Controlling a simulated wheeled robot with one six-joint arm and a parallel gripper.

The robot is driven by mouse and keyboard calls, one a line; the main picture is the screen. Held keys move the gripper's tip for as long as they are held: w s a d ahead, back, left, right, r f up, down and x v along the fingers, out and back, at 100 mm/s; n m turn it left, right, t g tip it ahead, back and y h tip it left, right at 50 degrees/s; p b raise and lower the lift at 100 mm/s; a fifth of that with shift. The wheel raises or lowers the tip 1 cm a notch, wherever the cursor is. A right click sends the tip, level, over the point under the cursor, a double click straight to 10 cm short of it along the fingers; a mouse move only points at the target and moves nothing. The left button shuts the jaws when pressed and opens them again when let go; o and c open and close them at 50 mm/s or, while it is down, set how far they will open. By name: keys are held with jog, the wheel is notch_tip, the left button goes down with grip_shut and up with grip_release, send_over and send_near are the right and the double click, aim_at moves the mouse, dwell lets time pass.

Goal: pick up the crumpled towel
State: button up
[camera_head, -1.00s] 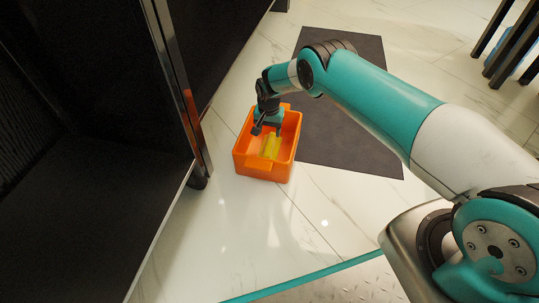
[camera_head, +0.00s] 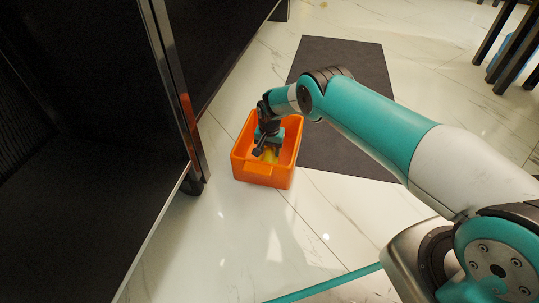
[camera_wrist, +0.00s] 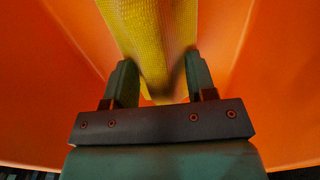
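A yellow crumpled towel (camera_wrist: 155,40) with a woven texture lies in the orange crate (camera_head: 236,164). In the head view only a small patch of the towel (camera_head: 268,156) shows below my gripper (camera_head: 267,148). My gripper is down inside the crate, pointing downward. In the wrist view my gripper (camera_wrist: 160,80) is open, with one finger on each side of the towel. The towel runs up between the fingers and out past the top of the picture. Whether the fingertips touch it is hard to tell.
The crate walls stand close around my gripper. A dark mat (camera_head: 345,130) lies on the pale marble floor to the right of the crate. A black cabinet (camera_head: 90,150) fills the left side. Dark furniture legs (camera_head: 515,45) stand at the upper right.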

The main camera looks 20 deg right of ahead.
aim_at(269, 148)
jog(key=c, duration=0.7)
jog(key=shift+r, duration=0.15)
jog(key=shift+c, duration=0.2)
notch_tip(269, 148, up, 20)
jog(key=p, duration=1.1)
jog(key=shift+p, duration=0.3)
